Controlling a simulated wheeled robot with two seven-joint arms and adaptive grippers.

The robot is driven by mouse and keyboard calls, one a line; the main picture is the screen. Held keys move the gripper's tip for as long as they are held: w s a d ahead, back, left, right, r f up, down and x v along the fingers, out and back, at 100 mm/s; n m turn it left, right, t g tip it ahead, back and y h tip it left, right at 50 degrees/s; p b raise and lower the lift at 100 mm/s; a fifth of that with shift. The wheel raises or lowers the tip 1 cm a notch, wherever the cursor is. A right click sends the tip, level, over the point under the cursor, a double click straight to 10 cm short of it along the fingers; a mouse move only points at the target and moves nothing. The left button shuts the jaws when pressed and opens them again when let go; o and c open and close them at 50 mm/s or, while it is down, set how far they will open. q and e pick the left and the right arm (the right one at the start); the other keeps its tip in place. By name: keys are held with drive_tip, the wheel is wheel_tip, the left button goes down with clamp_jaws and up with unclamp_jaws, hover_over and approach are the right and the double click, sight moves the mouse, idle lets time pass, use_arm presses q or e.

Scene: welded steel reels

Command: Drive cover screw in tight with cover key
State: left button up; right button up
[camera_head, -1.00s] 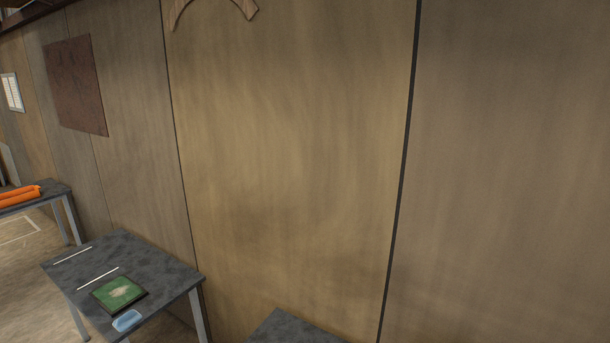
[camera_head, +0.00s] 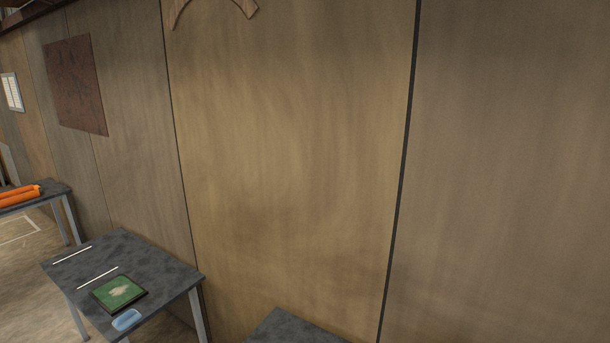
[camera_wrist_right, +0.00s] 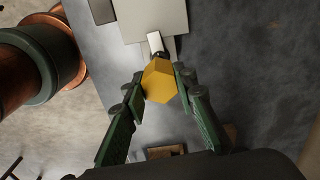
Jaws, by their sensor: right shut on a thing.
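My right gripper (camera_wrist_right: 159,90) is shut on a yellow faceted handle (camera_wrist_right: 159,82) in the right wrist view, which I take to be the cover key. A short metal shank (camera_wrist_right: 155,42) reaches from the handle toward a pale flat plate (camera_wrist_right: 150,17). The shank's tip is at or just above the plate's edge; I cannot tell whether it touches. I cannot make out the cover screw. My left gripper is not in view.
In the right wrist view, a copper-coloured reel with a dark green band (camera_wrist_right: 47,58) stands close on the left. Grey tabletop (camera_wrist_right: 245,75) lies bare on the right. The head view shows a wooden wall (camera_head: 290,150) and a side table with a green board (camera_head: 118,292).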

clamp_jaws()
drive_tip(key=shift+r, duration=0.1)
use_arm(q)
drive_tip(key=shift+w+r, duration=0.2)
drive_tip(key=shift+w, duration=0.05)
use_arm(e)
drive_tip(key=shift+r, duration=0.55)
use_arm(q)
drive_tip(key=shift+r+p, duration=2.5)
drive_tip(key=shift+p, duration=0.15)
use_arm(e)
wheel_tip(320, 180, up, 11)
